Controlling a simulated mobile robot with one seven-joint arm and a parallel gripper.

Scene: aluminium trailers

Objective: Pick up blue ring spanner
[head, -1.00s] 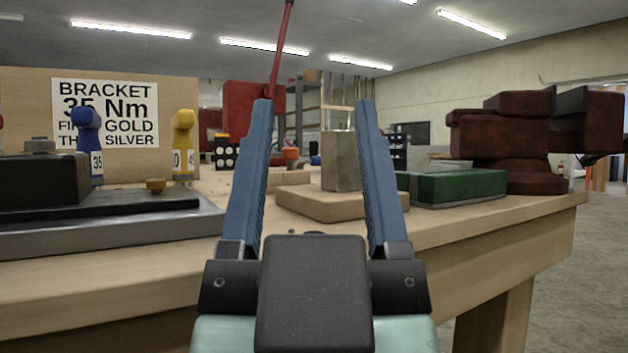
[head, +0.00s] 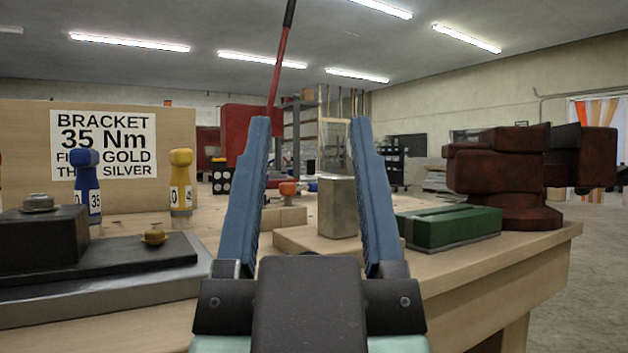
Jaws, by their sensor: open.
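An upright blue-topped tool (head: 85,182) with a white label reading 35 stands at the left, in front of the sign board. It is the only blue tool I see there, but I cannot make out a ring end on it. Its foot is partly hidden by the dark block and plate in front. My gripper (head: 311,125) points forward over the bench, its two blue fingers wide apart. It is open and empty, well to the right of the blue-topped tool and apart from it.
A yellow-topped tool (head: 181,184) stands right of the blue one. A dark plate (head: 120,264) with bolts lies in front. A metal block (head: 338,206) stands on a wooden board beyond my fingers. A green box (head: 455,228) and a dark red vise (head: 510,175) sit at right.

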